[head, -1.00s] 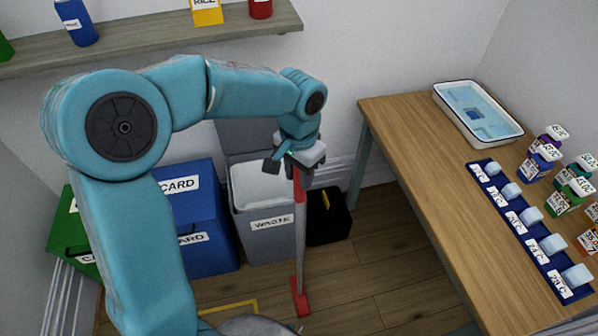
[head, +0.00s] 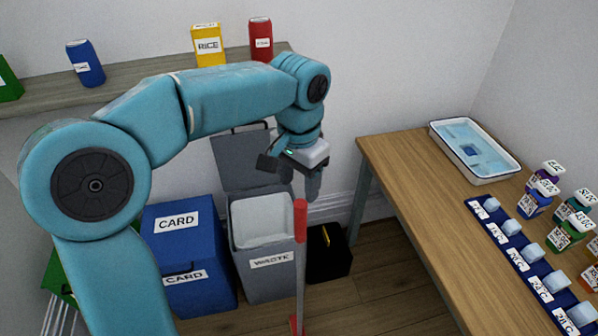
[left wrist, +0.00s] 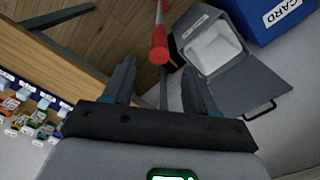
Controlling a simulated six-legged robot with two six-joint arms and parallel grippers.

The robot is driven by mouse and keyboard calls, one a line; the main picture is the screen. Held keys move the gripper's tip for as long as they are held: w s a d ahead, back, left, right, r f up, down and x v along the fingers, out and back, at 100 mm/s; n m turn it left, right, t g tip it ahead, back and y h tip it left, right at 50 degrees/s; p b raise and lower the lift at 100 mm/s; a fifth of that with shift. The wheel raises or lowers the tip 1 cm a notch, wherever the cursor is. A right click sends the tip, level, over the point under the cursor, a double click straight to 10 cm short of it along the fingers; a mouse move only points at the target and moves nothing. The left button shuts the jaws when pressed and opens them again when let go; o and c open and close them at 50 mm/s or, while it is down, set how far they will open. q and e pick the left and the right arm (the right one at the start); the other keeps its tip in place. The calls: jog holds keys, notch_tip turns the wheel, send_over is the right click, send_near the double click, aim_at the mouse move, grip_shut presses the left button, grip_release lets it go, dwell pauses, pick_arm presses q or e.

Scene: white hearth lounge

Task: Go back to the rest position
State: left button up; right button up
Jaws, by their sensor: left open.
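My left gripper (head: 301,188) is open and empty. It is above the red-topped pole (head: 300,222), and a gap shows between its fingers and the red grip. The pole stands about upright on the floor in front of the grey bin, with a red foot at the lower edge of the head view. In the left wrist view, the red grip (left wrist: 158,45) lies beyond the open fingers (left wrist: 158,68), apart from them. My left arm is bent across the head view. My right gripper does not show.
A grey bin (head: 268,285) with its lid up, a blue CARD bin (head: 190,290) and a black box (head: 325,262) stand by the wall. A wooden table (head: 415,200) at right bears a tray (head: 450,152), a blue rack and several bottles. A shelf (head: 130,82) is behind my arm.

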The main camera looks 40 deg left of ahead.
pick_arm(q)
jog(key=shift+r, duration=0.95)
jog(key=shift+s+f, duration=0.1)
